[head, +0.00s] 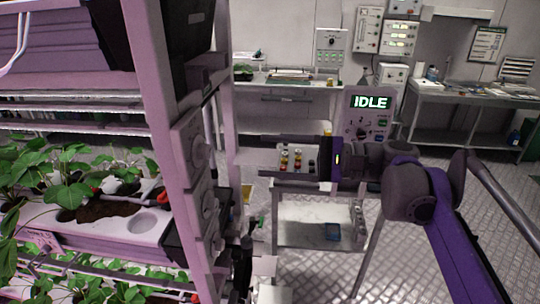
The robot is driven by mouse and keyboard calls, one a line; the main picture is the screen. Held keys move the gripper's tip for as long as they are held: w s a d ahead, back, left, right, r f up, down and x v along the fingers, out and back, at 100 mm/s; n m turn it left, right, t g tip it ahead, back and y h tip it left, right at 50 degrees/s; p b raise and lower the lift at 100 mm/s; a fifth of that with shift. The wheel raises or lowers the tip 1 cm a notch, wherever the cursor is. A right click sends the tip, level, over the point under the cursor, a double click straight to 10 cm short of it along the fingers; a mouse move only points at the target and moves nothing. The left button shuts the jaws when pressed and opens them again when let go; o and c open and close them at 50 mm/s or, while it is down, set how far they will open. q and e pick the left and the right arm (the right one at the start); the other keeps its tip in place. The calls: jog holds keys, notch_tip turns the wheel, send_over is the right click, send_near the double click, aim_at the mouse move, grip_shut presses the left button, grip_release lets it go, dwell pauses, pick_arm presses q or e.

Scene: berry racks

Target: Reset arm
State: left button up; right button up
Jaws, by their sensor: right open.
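My right arm (437,215), purple and dark grey, comes in from the lower right. Its gripper (264,157) points left, with the two long dark fingers spread well apart, one above the other. I see nothing held between them. Small red, yellow and dark items show between the fingers, on a cart behind. I cannot make out my left gripper.
A pink-framed rack (178,150) with strawberry plants (70,180) fills the left side, close to the right gripper's fingertips. A cart (300,222) stands behind the gripper. A machine reading IDLE (370,102) and a workbench (470,97) stand farther back. Floor is open at right.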

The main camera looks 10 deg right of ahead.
jog(key=s+a+f+n+g+h, duration=0.15)
jog(key=s+f+h, duration=0.25)
jog(key=f, duration=0.6)
jog(key=s+a+f+n+h, duration=0.15)
jog(key=s+f+h, duration=0.3)
jog(key=f, duration=0.65)
jog(key=s+d+f+n+h, duration=0.4)
jog(key=d+f, duration=0.1)
jog(key=f, duration=0.3)
jog(key=s+d+f+n+t+h, duration=0.1)
jog(key=s+d+f+n+h, duration=0.2)
jog(key=f, duration=0.6)
jog(key=shift+s+d+n+h, duration=0.4)
jog(key=shift+s+d+h, duration=0.5)
jog(key=shift+s, duration=0.35)
jog(key=shift+f+t, duration=0.1)
jog(key=shift+t, duration=0.15)
